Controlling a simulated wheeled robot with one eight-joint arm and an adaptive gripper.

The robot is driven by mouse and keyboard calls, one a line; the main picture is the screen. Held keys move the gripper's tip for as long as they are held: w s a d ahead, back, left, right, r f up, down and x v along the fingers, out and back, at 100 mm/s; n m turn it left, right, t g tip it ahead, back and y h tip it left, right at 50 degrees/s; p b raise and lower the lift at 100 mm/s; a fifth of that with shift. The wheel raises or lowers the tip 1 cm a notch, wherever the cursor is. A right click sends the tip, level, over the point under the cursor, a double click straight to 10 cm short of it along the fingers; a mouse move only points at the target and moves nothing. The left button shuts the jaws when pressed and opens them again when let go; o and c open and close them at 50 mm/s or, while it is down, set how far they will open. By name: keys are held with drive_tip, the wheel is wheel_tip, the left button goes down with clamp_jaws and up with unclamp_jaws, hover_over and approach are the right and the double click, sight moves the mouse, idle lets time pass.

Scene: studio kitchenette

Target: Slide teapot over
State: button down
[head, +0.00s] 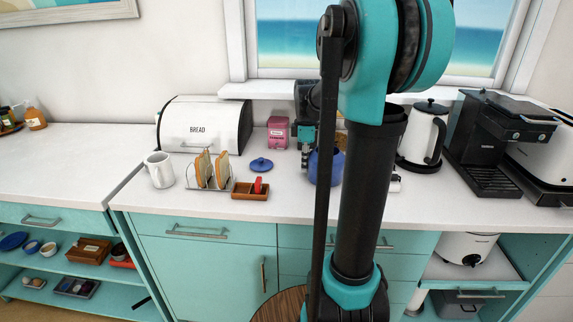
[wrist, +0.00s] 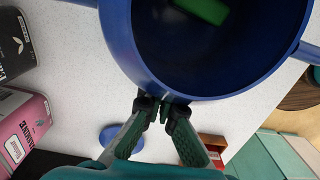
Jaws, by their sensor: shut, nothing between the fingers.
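The blue teapot (head: 323,168) stands on the white counter without its lid, partly hidden behind my arm in the head view. In the wrist view the teapot (wrist: 118,35) fills the top, its open mouth showing a green object (wrist: 205,9) inside. Blue parts stick out from it at the upper left and the right. My gripper (head: 304,165) is just left of the teapot. In the wrist view my gripper (wrist: 164,102) is shut and empty, its fingertips at the teapot's near side; I cannot tell whether they touch. The blue lid (head: 261,164) lies apart on the counter.
A pink tin (head: 278,132) and a bread bin (head: 204,127) stand behind. A toast rack (head: 209,172), white mug (head: 159,170) and wooden tray (head: 251,190) are at left. A white kettle (head: 421,137) and coffee machine (head: 494,140) are at right.

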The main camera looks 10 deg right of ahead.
drive_tip(key=shift+s+d, duration=0.25)
drive_tip(key=shift+d, duration=0.45)
drive_tip(key=shift+s+d, duration=0.25)
drive_tip(key=shift+d, duration=0.45)
drive_tip(key=shift+a, duration=0.1)
